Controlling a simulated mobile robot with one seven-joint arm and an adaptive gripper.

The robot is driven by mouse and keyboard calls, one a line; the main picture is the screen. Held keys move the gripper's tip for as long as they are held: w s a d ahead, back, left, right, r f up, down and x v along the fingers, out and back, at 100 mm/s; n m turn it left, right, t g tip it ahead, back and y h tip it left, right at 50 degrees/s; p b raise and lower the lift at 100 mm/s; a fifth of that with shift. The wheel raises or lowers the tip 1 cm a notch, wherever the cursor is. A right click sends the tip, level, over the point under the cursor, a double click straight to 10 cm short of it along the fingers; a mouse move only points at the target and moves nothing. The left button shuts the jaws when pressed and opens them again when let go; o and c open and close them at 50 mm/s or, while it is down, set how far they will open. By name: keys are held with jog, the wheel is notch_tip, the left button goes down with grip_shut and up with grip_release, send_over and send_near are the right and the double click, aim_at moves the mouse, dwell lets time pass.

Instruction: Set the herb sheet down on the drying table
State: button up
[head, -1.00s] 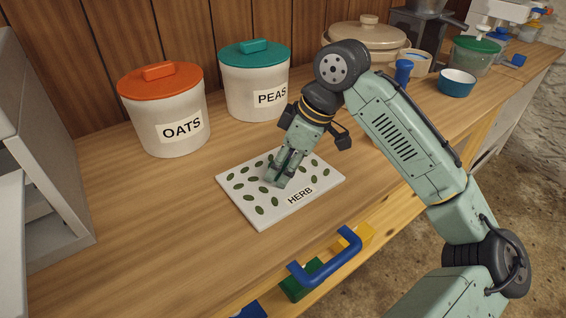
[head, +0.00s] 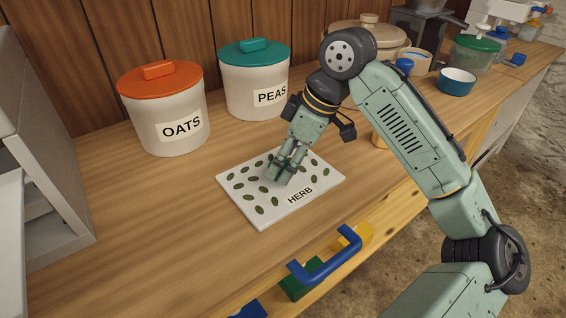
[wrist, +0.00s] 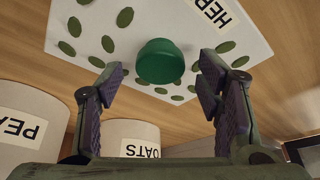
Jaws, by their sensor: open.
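The herb sheet (head: 240,203) is a white slab with dark green leaf shapes and a HERB label. It lies flat on the wooden tabletop (head: 130,215), below the jars in the head view. It also fills the top of the wrist view (wrist: 150,22). A round green knob (wrist: 160,62) stands on the sheet. My gripper (head: 277,178) points down over the middle of the sheet. In the wrist view its fingers (wrist: 162,75) are spread on either side of the knob, with gaps showing. The fingers hide the knob in the head view.
The OATS jar (head: 165,112) with orange lid and the PEAS jar (head: 254,82) with teal lid stand behind the sheet. A blue handle (head: 328,262) is at the front edge. A blue bowl (head: 456,82) stands at the right. The tabletop left of the sheet is clear.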

jog(key=v, duration=1)
jog(key=shift+r, duration=0.15)
